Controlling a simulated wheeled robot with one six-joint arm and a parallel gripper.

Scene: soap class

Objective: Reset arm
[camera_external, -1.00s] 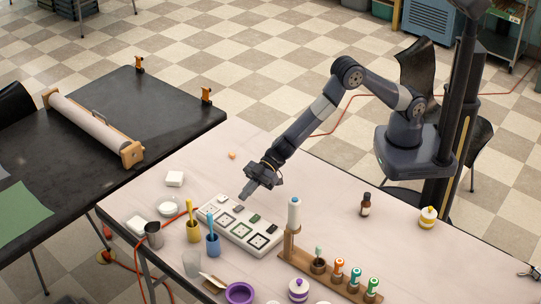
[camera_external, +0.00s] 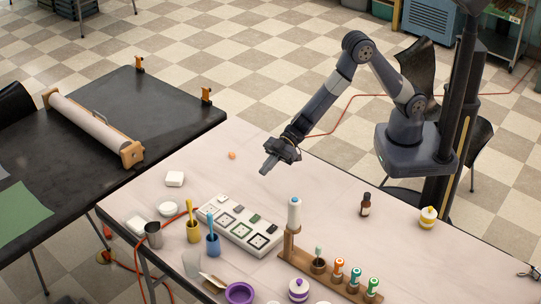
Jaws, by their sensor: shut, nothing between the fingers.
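My gripper (camera_external: 268,166) is shut and empty. It hangs in the air over the back part of the pale table (camera_external: 345,208), clear of the objects there. A white mould tray (camera_external: 240,226) with square recesses lies below and to the left of it. Several small blocks, some dark and some pale, lie on the tray's back part. My arm reaches left from its column at the table's back right.
A wooden rack (camera_external: 320,272) with several bottles stands in front. A brown bottle (camera_external: 365,205) and a yellow-and-white jar (camera_external: 428,217) stand at right. A small orange lump (camera_external: 232,156) lies near the back edge.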

